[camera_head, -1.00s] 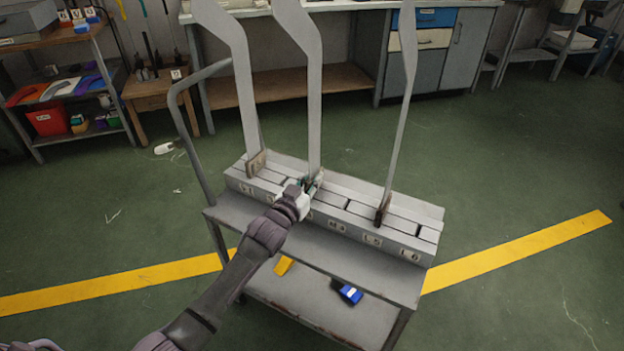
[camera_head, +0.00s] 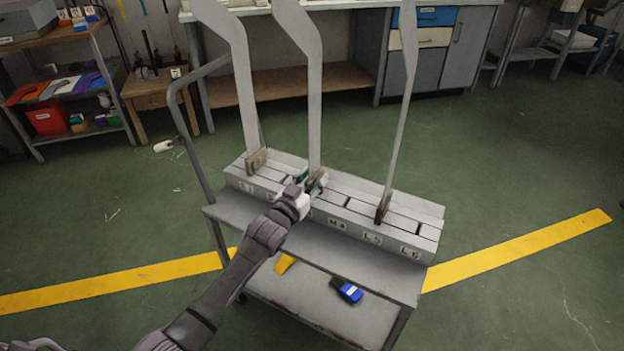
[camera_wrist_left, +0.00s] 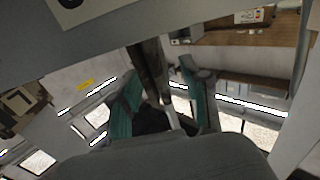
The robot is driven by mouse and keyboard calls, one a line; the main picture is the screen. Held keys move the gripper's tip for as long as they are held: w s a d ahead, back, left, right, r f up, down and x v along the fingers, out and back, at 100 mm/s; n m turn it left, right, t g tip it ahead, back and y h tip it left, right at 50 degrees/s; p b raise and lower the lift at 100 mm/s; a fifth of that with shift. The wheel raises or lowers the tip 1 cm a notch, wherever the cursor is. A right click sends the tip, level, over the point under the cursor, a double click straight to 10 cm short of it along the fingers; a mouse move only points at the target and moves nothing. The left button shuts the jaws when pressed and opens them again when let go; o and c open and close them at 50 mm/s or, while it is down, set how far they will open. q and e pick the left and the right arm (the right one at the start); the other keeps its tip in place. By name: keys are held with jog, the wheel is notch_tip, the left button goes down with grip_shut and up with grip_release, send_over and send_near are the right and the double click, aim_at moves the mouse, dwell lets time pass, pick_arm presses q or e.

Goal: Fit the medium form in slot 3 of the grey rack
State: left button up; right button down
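Three flat grey forms stand in the grey rack (camera_head: 430,212). The middle form (camera_head: 314,110), apparently the medium one, stands upright with its brown foot at the rack's top, near the middle slots. The nearby slot labels are partly covered by my gripper, so I cannot read the slot number or tell how deep the foot sits. My left gripper (camera_head: 310,181) is at that foot. In the left wrist view its teal fingers (camera_wrist_left: 163,88) are spread apart, with a dark upright part between them. My right gripper is not in view.
A left form (camera_head: 243,90) and a right form (camera_head: 402,110) stand in other rack slots. The rack is on a grey cart (camera_head: 380,275) with a bent handle post (camera_head: 185,125) at left. A blue item (camera_head: 348,291) lies on the lower shelf. Green floor around is open.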

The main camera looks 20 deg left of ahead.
pick_arm(q)
jog(key=shift+s+f, duration=0.1)
jog(key=shift+f, duration=0.05)
jog(key=shift+s+a, duration=0.1)
jog(key=shift+s, duration=0.25)
jog(key=s+a, duration=0.2)
jog(key=s, duration=0.9)
